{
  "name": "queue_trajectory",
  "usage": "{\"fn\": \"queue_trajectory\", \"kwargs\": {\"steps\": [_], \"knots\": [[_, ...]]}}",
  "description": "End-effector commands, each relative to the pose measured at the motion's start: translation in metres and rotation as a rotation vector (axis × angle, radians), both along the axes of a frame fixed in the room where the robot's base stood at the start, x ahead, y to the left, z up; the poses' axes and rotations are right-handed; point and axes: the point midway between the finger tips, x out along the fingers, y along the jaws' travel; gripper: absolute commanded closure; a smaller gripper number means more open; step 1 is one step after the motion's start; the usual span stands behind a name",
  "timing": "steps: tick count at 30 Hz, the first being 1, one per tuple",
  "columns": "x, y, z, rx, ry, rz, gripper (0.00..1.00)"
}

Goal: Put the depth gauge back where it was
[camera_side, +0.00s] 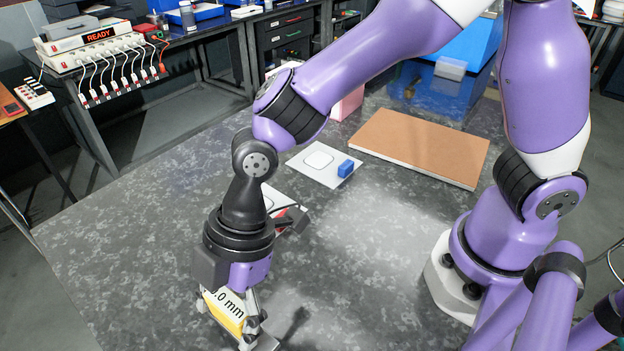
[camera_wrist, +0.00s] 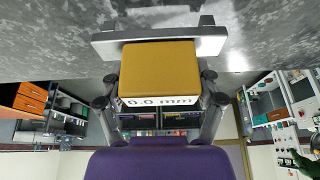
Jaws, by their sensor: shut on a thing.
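The depth gauge (camera_side: 224,309) is a yellow block with a white face reading "0.0 mm" and a flat metal bar at its foot. My gripper (camera_side: 236,318) is shut on it near the front edge of the side view, pointing down. In the wrist view the gauge (camera_wrist: 158,72) sits between the two fingers of my gripper (camera_wrist: 160,90), with its metal bar (camera_wrist: 215,40) close to the grey table. I cannot tell whether the bar touches the table.
Another white sheet with something red is partly hidden behind my wrist. The table's left part is clear.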

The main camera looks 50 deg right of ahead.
Motion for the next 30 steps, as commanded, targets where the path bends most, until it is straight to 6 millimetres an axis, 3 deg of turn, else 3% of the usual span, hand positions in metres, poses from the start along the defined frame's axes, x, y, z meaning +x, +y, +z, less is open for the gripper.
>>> {"fn": "queue_trajectory", "kwargs": {"steps": [4, 15, 16, 17, 30], "knots": [[0.000, 0.001, -0.017, 0.000, 0.001, 0.000, 0.81], [0.000, 0.000, -0.021, 0.001, 0.000, 0.001, 0.81], [0.000, 0.000, -0.021, 0.000, 0.000, 0.001, 0.15], [0.000, 0.000, -0.021, 0.001, 0.000, 0.001, 0.00], [0.000, 0.000, -0.020, 0.001, -0.001, 0.001, 0.00]]}}
